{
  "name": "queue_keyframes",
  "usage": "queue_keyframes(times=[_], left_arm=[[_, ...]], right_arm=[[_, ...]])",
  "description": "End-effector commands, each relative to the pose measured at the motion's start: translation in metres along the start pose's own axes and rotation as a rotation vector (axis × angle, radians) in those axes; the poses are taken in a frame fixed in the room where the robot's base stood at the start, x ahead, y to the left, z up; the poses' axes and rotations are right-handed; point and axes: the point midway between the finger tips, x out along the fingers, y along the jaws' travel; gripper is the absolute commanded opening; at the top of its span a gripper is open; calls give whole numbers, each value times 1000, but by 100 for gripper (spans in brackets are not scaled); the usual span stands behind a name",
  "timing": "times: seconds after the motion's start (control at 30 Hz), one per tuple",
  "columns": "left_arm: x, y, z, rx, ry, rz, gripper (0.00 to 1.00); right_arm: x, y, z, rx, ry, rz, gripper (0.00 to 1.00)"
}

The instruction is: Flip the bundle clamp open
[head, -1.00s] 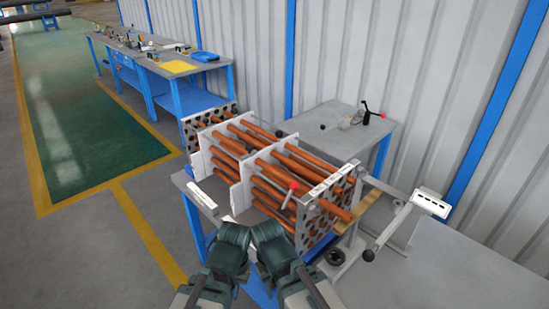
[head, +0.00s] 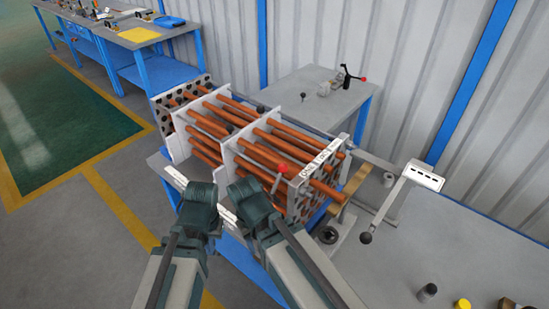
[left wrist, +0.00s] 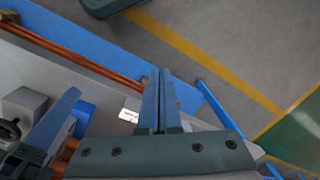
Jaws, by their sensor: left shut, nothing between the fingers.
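The tube bundle (head: 262,150), orange-brown tubes through pale plates, lies on a stand in the head view. A lever with a red knob (head: 282,169) tilts up against its near side; I take this for the bundle clamp. Its lower end is partly hidden by the tubes and my arm. In the left wrist view my left gripper (left wrist: 158,75) is shut and empty, its two fingers side by side, apart from the clamp. My two arms reach in from below in the head view, left of the knob; their fingertips do not show clearly there.
A white labelled plate on an arm (head: 424,176) and a black ball handle (head: 366,238) stand right of the bundle. A grey table (head: 315,95) stands behind. Floor at left is clear.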

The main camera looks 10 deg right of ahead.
Motion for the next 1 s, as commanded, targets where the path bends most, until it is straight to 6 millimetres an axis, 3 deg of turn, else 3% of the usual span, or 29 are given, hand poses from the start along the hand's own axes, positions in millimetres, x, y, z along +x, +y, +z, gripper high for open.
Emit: queue_keyframes(times=[0.03,0.2,0.33,0.57,0.8,1.0], left_arm=[[-20,-15,-4,-38,9,10,0],[-55,-58,-18,-168,48,68,0],[-79,-72,-44,-289,66,200,0],[-106,-22,-99,-409,17,546,0],[-163,37,-154,-467,-115,928,0],[-203,60,-175,-474,-206,1125,0]], right_arm=[[-22,2,1,0,0,0,50],[-58,6,3,-1,0,0,50],[-81,8,5,-1,0,0,50],[-81,8,5,-1,0,0,50],[-81,8,5,-1,0,0,50],[-81,8,5,-1,0,0,50]])
